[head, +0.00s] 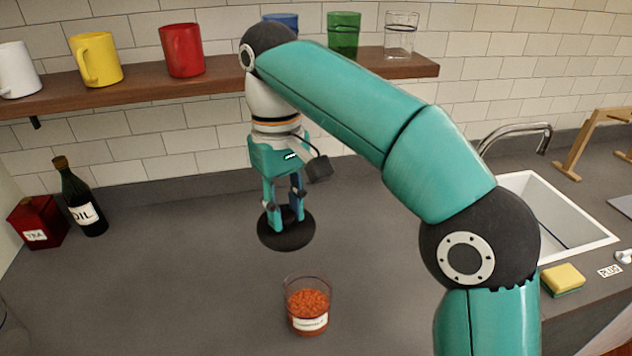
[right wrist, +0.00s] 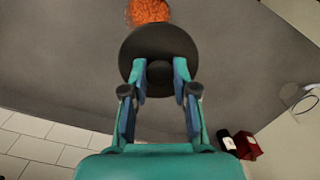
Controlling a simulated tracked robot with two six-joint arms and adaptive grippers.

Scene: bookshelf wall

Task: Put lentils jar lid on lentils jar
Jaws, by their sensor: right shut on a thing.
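The lentils jar (head: 307,308) is a clear glass jar with orange-red lentils and a white label, upright on the grey counter. It has no lid on it. In the right wrist view its lentils (right wrist: 149,11) show at the top edge, partly cut off. The lentils jar lid (head: 286,238) is a dark round disc with a knob; it also shows in the right wrist view (right wrist: 158,46). My right gripper (head: 284,208) is shut on the lid's knob, behind the jar in the head view. I cannot tell how high the lid is above the counter. My left gripper is not in view.
An oil bottle (head: 81,198) and a red tea box (head: 38,222) stand at the left. A shelf (head: 135,88) with mugs and glasses runs above. A sink (head: 556,215) and a yellow sponge (head: 562,279) are at the right. The counter around the jar is clear.

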